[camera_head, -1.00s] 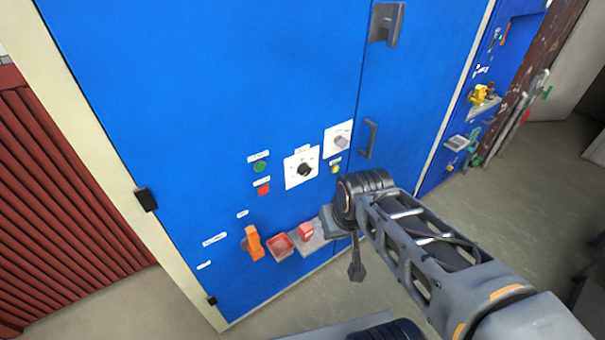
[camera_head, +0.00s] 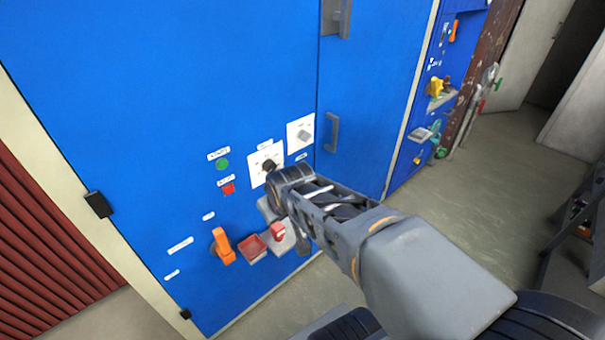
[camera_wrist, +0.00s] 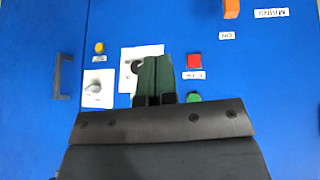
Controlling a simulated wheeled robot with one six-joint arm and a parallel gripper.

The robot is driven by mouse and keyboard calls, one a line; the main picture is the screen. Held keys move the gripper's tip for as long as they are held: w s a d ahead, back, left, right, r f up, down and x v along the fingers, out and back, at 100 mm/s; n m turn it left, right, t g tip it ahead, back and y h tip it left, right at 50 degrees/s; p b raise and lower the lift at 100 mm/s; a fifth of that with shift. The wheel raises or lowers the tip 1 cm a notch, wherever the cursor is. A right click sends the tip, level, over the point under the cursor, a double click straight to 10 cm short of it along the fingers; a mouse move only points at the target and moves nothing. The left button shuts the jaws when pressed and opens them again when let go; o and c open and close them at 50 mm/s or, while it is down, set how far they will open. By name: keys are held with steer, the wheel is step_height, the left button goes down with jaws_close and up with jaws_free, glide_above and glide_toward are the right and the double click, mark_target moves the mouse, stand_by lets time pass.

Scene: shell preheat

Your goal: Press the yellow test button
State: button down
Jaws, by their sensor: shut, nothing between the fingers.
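The yellow test button (camera_wrist: 99,48) is a small round button on the blue cabinet, at upper left in the wrist view. In the head view my arm hides it. My gripper (camera_wrist: 166,75) is shut and empty, with its dark green fingers in front of the cabinet. In the wrist view it lies to the right of the yellow button, apart from it, and overlaps a white dial plate. In the head view my gripper (camera_head: 270,208) is partly hidden by my wrist.
The blue cabinet door (camera_head: 150,90) also bears a green button (camera_head: 222,164), a red button (camera_head: 229,189), a black knob (camera_head: 269,165), a grey knob (camera_head: 304,134) and an orange handle (camera_head: 223,246). A door handle (camera_head: 332,132) sticks out nearby.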

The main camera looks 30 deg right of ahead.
steer(key=w+d+f+n+t+h+b, duration=0.2)
steer(key=w+d+f+t+b, duration=0.2)
steer(key=w+d+f+b, duration=0.35)
steer(key=n+t+h+b, duration=0.4)
steer(key=n+t+b, duration=0.15)
steer(key=b, duration=0.45)
glide_toward(302, 165)
steer(key=s+d, duration=0.2)
steer(key=d+t+b, duration=0.1)
steer(key=s+d+n+t+b, duration=0.1)
steer(key=d+t+b, duration=0.1)
steer(key=d+f+n+t+h+b, duration=0.1)
steer(key=d, duration=0.1)
steer(key=shift+s+d+f+t, duration=0.1)
steer(key=shift+s+t, duration=0.2)
steer(key=shift+t, duration=0.05)
steer(key=shift+w, duration=0.1)
steer(key=w+a, duration=0.1)
steer(key=w, duration=0.7)
steer(key=shift+w+a+p, duration=0.25)
steer(key=shift+a+p, duration=0.05)
steer(key=shift+p, duration=0.1)
